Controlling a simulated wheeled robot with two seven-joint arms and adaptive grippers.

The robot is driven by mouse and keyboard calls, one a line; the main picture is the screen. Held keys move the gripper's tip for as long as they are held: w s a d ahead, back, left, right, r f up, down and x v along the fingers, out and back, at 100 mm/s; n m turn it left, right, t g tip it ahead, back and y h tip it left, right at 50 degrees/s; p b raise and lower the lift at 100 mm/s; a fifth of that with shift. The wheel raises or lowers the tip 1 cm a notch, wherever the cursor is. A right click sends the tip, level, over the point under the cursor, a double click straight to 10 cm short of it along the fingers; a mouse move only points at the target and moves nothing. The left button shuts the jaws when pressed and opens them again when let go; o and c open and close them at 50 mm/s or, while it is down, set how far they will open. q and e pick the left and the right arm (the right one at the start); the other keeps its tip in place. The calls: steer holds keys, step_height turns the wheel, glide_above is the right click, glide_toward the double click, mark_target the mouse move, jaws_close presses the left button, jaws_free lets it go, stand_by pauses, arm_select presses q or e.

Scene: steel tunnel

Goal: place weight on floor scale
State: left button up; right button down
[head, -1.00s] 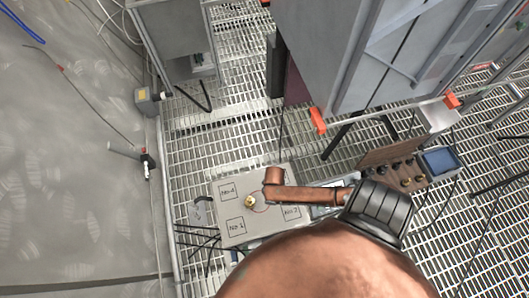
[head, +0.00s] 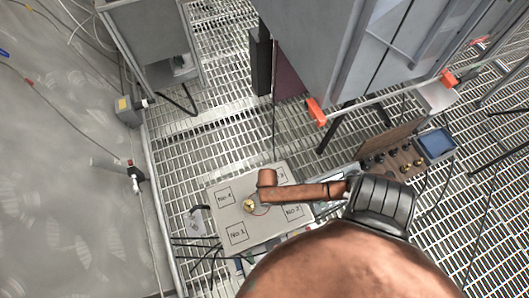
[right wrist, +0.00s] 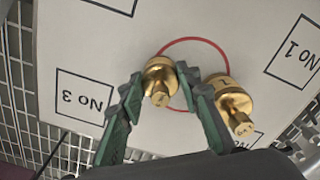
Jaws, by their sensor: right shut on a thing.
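The floor scale (head: 262,231) is a pale square plate with boxes marked No 1 to No 4 and a red circle in the middle. My right gripper (right wrist: 160,78), with green fingers, is shut on a brass weight (right wrist: 158,74) at the circle's left edge in the right wrist view. A second brass weight (right wrist: 230,99) stands just outside the right finger, at the circle's other side. One brass weight (head: 249,205) shows in the head view; the held weight and fingertips are hidden behind my copper arm. Whether the held weight touches the plate is unclear. My left gripper is not in view.
A control box (head: 408,158) with knobs and a blue screen sits right of the scale. A grey cabinet (head: 340,50) stands behind it. Cables (head: 205,255) lie at the scale's left. A curved grey wall (head: 60,170) is at the left. Open grating surrounds the scale.

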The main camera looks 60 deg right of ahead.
steer(key=shift+w, duration=0.1)
steer(key=c, duration=1.4)
jaws_free()
